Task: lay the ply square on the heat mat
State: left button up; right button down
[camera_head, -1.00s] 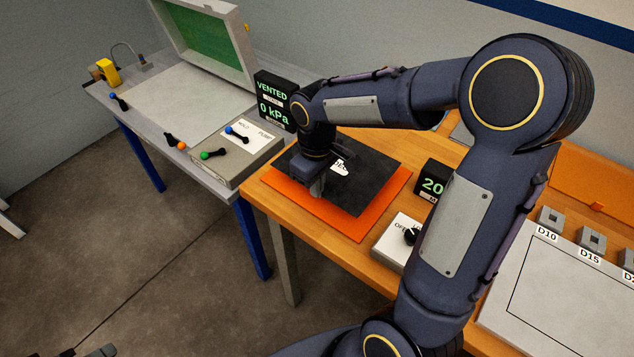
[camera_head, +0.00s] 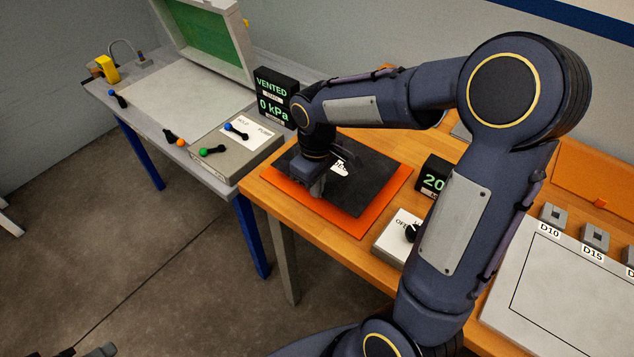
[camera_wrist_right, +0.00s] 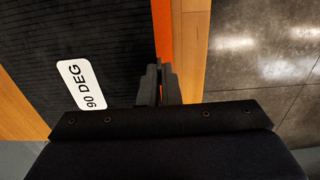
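The ply square (camera_head: 372,187) is a black sheet with a white label. It lies over the orange heat mat (camera_head: 340,227), whose rim shows along the front and right sides. My right gripper (camera_head: 317,187) is at the ply's near left edge, pointing down. In the right wrist view my right gripper (camera_wrist_right: 161,80) has its fingers close together on the edge of the ply (camera_wrist_right: 105,40), beside its "90 DEG" label. The orange mat (camera_wrist_right: 163,25) shows as a strip past that edge. A dark grey piece at the lower left edge of the head view may be my left gripper (camera_head: 98,350), mostly cut off.
A dial box (camera_head: 393,238) and a black "20" display (camera_head: 432,178) stand right of the mat. Left are a control box (camera_head: 228,155) with levers and a "VENTED 0 kPa" display (camera_head: 275,97). A white board (camera_head: 560,290) lies at the right.

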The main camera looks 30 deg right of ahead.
jog(key=shift+f+b, duration=1.25)
jog(key=shift+f, duration=0.5)
jog(key=c, duration=1.6)
grip_release()
jog(key=shift+o, duration=0.2)
jog(key=shift+r, duration=0.15)
jog(key=shift+r+p, duration=3)
jog(key=shift+r, duration=0.45)
